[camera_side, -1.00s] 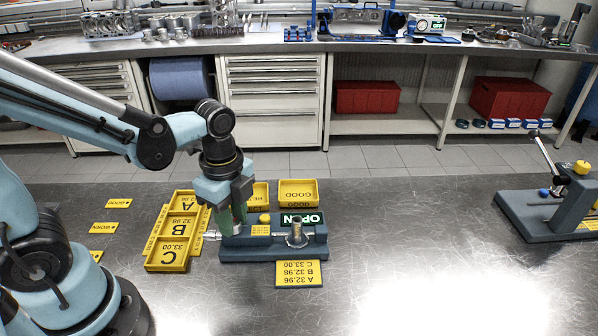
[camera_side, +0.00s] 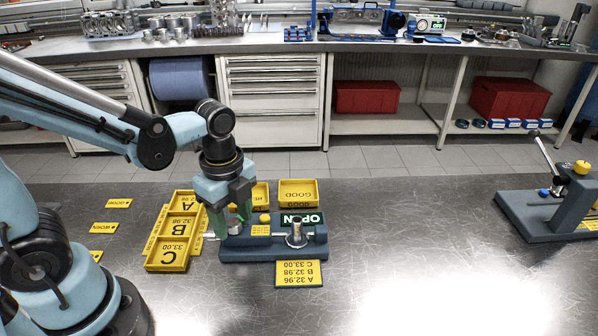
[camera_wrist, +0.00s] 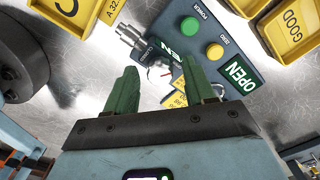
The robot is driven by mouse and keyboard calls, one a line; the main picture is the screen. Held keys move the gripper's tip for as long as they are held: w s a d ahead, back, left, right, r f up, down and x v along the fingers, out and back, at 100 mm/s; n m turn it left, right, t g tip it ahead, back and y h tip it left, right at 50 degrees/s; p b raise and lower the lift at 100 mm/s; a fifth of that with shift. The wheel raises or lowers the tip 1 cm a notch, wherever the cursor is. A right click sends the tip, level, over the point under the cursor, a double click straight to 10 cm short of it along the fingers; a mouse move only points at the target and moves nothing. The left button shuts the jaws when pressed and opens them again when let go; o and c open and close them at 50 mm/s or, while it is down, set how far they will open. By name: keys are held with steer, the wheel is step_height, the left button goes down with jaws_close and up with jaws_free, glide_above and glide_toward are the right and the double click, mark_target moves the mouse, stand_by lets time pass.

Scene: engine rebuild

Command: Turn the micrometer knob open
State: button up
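The micrometer gauge is a blue-grey block (camera_side: 262,252) on the steel table, with a round metal cylinder (camera_side: 297,236) standing on it. A green sign (camera_side: 301,219) on it reads OPEN. The silver micrometer knob (camera_wrist: 129,36) sticks out at the block's left end; in the side view the gripper partly covers it. The wrist view also shows the OPEN sign (camera_wrist: 238,73) and green and yellow buttons (camera_wrist: 190,27). My gripper (camera_side: 229,216) is open over the knob end. Its green fingers (camera_wrist: 157,76) are apart with nothing held between them; contact with the knob cannot be told.
A yellow tray (camera_side: 165,263) with A, B and C compartments stands close left of the gauge. A yellow size card (camera_side: 299,275) lies in front. Another lever fixture (camera_side: 545,215) stands far right; the table between is clear.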

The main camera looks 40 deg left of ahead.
stand_by(0.3)
step_height(320, 180, up, 12)
stand_by(0.8)
steer(key=n+t, duration=0.7)
steer(key=n, duration=1)
glide_above(233, 219)
steer(key=w+a, duration=0.2)
steer(key=f, duration=0.4)
steer(key=shift+s+d, duration=0.1)
steer(key=shift+s, duration=0.1)
